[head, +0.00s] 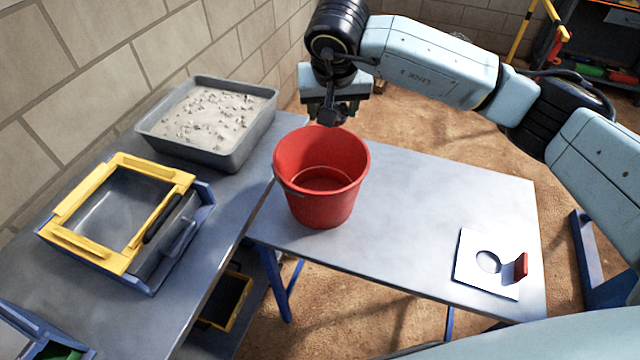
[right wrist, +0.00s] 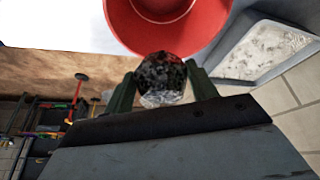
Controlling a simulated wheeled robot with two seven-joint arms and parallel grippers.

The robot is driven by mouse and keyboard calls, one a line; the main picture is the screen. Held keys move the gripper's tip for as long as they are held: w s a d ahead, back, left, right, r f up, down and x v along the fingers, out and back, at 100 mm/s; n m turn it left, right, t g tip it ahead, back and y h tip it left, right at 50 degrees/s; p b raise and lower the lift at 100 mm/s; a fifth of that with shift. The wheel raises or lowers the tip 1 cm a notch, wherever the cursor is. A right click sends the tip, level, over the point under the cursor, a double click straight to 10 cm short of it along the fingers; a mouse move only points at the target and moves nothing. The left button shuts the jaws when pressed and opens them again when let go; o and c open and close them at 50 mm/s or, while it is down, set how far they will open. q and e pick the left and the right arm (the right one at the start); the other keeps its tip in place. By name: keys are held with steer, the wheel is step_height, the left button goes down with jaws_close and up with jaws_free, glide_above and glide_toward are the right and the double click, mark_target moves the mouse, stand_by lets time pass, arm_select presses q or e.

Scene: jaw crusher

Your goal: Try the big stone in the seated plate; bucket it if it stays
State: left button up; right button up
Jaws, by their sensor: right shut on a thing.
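My right gripper (head: 338,112) is above the far rim of the red bucket (head: 322,205). In the right wrist view, its fingers (right wrist: 163,85) are shut on a dark, speckled stone (right wrist: 165,72), with the bucket (right wrist: 200,25) just beyond it. The bucket stands upright on the grey table, and the part of its floor that I see is bare. A white plate (head: 470,268) with a round hole and a red grip lies at the table's right end, apart from the gripper. A yellow frame (head: 62,208) sits on a blue-edged bin at left. My left gripper is not in view.
A grey tray of pale gravel (head: 238,150) stands at the back left by the block wall. The table (head: 410,215) is clear between the bucket and the white plate. A yellow-edged dark bin (head: 238,318) is below the left bench.

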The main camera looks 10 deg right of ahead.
steer(key=shift+w+f+b, duration=0.1)
steer(key=shift+f+b, duration=1.3)
steer(key=shift+f, duration=1.55)
steer(key=o, duration=1.4)
steer(key=v, duration=1.3)
steer(key=shift+a+r, duration=0.1)
steer(key=shift+r, duration=0.1)
